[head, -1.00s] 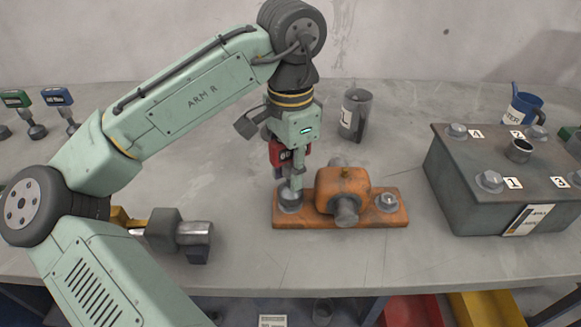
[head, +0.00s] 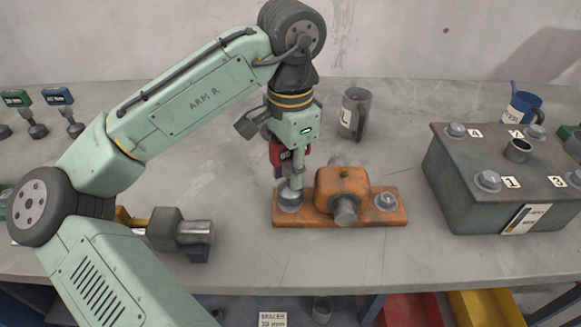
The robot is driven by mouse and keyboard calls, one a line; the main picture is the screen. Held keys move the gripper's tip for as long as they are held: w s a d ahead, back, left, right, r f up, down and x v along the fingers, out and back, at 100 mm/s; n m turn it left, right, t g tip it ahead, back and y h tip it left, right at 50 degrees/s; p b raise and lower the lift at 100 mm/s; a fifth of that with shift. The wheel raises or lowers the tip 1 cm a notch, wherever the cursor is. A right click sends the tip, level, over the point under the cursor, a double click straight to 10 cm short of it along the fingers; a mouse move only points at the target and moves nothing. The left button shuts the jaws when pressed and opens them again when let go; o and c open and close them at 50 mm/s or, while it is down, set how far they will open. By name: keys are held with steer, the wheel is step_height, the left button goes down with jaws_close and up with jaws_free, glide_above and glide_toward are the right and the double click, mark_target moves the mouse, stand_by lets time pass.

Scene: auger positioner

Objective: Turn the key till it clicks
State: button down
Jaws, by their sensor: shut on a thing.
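The red key (head: 277,153) stands upright over the left end of the orange base plate (head: 360,217). My gripper (head: 292,150) is shut on its upper part from above. The key's grey lower end (head: 290,194) is down at the left bolt of the plate. The bolt under it is hidden, so I cannot tell how it is seated. The orange housing (head: 342,185) with a grey stub shaft is in the middle of the plate. The right bolt (head: 386,200) is uncovered.
A dark box with numbered bolts (head: 458,185) stands to the right. A grey mug marked L (head: 354,113) is behind, and a blue mug (head: 524,106) is at the back right. Green (head: 24,104) and blue (head: 59,97) keys stand at the far left. A grey clamp-like part (head: 180,231) lies left of the plate.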

steer(key=shift+f+b, duration=0.4)
steer(key=shift+f, duration=0.4)
stand_by(0.4)
steer(key=c, duration=2)
jaws_free()
jaws_close()
